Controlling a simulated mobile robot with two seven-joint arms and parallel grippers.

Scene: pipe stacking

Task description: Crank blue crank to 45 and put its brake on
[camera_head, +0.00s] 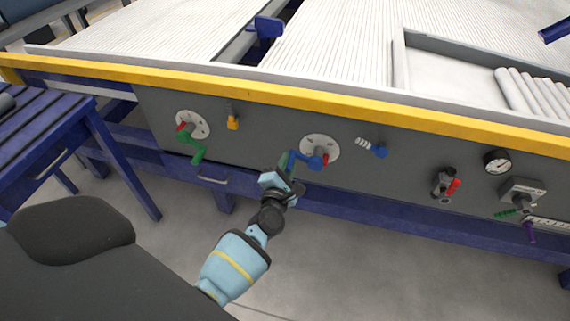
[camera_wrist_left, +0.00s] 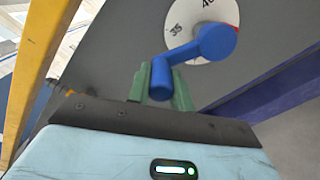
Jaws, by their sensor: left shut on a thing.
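The blue crank (camera_head: 314,162) is mounted on a white dial on the grey panel. In the left wrist view the blue crank (camera_wrist_left: 203,48) shows its hub and arm, with its handle between my green fingers. The dial (camera_wrist_left: 186,17) there shows "35" and part of another number, with a red mark at its right edge. My left gripper (camera_head: 287,166) is shut on the crank's handle; it also shows in the left wrist view (camera_wrist_left: 160,86). A blue brake lever (camera_head: 379,151) sits on the panel right of the dial, with a pale coiled piece beside it. My right gripper is not in view.
A green crank (camera_head: 197,150) on another dial and a yellow lever (camera_head: 233,122) are to the left. A red-handled valve (camera_head: 453,187), a gauge (camera_head: 497,161) and a green-and-purple control are to the right. A yellow rail (camera_head: 300,99) runs above the panel.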

